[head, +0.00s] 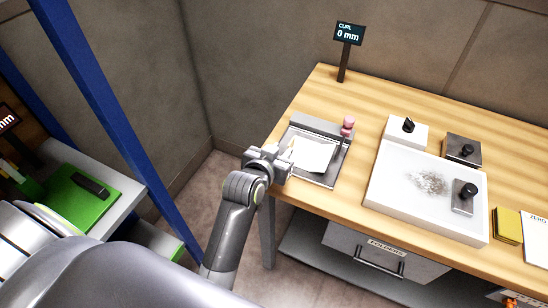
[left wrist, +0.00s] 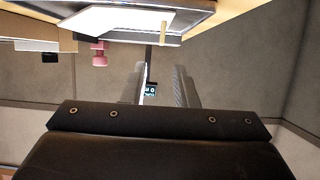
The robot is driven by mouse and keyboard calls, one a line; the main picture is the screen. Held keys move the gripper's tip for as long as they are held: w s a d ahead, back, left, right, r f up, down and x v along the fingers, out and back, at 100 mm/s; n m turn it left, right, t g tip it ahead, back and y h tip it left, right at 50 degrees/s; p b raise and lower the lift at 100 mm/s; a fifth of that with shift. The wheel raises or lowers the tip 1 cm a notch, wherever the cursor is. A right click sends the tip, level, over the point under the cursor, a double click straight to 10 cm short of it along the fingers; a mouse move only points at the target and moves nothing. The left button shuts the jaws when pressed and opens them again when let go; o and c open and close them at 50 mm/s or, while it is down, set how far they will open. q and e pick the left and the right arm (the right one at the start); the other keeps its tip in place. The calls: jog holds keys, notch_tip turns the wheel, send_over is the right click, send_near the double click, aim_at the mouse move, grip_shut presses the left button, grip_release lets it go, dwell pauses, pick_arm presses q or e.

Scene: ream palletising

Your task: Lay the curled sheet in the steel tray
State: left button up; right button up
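The white sheet (head: 314,153) lies in the steel tray (head: 325,180) at the left end of the wooden table. It looks nearly flat. The left wrist view shows the sheet (left wrist: 115,20) and the tray (left wrist: 195,20) at the top, seen upside down. My left gripper (head: 281,160) is at the tray's left edge, close beside the sheet. In the left wrist view, the two fingers of my left gripper (left wrist: 160,80) stand apart with nothing between them. My right gripper is in neither view.
A sign (head: 347,33) behind the tray reads "CURL 0 mm". A pink-knobbed piece (head: 347,127) stands at the tray's right side. A white basin (head: 400,195) with grey specks and a black-knobbed block lies to the right. A blue post (head: 105,105) rises at the left.

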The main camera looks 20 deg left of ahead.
pick_arm(q)
jog(key=shift+v, duration=2.05)
jog(key=s+a+f+g+y, duration=0.1)
jog(key=s+a+f+g, duration=0.25)
jog(key=s, duration=0.55)
jog(key=s+a+f+n+g, duration=0.1)
jog(key=s+a+f+g, duration=0.25)
jog(key=s, duration=0.45)
jog(key=s+a+f+g+y, duration=0.1)
jog(key=s+a+f+g, duration=0.25)
jog(key=s, duration=0.55)
notch_tip(320, 180, down, 26)
jog(key=a, duration=0.2)
jog(key=s+d+f+g, duration=0.1)
jog(key=s+f, duration=1.3)
jog(key=s, duration=0.1)
jog(key=shift+f+g+h, duration=0.2)
jog(key=shift+g+h, duration=0.1)
jog(key=shift+g, duration=0.05)
